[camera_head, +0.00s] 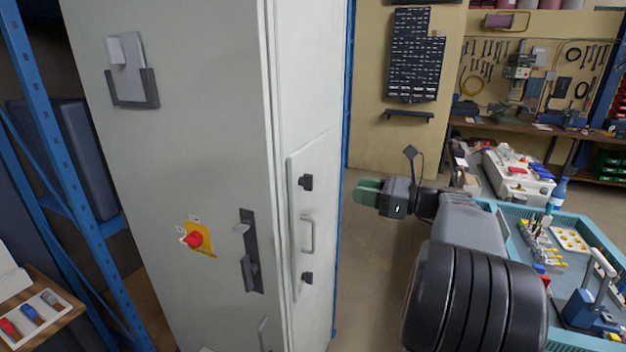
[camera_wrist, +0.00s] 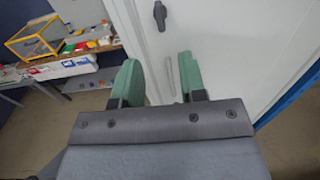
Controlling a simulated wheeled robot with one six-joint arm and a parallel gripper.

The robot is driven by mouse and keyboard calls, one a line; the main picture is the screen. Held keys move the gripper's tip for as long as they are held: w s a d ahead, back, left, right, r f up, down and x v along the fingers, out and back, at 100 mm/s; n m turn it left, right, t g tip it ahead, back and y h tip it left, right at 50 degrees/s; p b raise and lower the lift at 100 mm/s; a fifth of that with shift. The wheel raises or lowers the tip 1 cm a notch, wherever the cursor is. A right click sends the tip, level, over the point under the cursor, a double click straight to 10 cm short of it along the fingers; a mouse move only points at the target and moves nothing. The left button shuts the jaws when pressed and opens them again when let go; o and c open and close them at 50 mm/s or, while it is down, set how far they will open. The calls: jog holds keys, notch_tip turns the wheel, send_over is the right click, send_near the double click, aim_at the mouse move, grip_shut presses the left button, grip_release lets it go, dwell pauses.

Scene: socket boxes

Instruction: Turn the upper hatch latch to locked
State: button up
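The upper hatch latch (camera_head: 306,182) is a small dark knob near the top of the narrow hatch (camera_head: 322,205) on the grey cabinet's side. In the wrist view this latch (camera_wrist: 160,15) shows near the top edge, its grip looking roughly upright. I cannot tell from its markings whether it is locked. A similar lower latch (camera_head: 307,277) sits below the hatch's grey handle (camera_head: 308,234). My gripper (camera_head: 368,192), with green fingers, is to the right of the hatch and apart from it. In the wrist view my gripper (camera_wrist: 160,80) has its fingers spread with nothing between them.
The cabinet front (camera_head: 190,150) carries a red rotary switch (camera_head: 194,240) on a yellow plate and a dark lever handle (camera_head: 248,255). A teal-rimmed tray (camera_head: 520,212) with parts stands at the right, near my arm. A workbench (camera_head: 540,130) is behind. Open floor lies beside the hatch.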

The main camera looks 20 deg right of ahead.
aim_at(312, 191)
jog(key=p+x, duration=0.2)
jog(key=x, duration=1)
jog(key=shift+w+a+p, duration=0.25)
jog(key=shift+p, duration=0.05)
grip_shut()
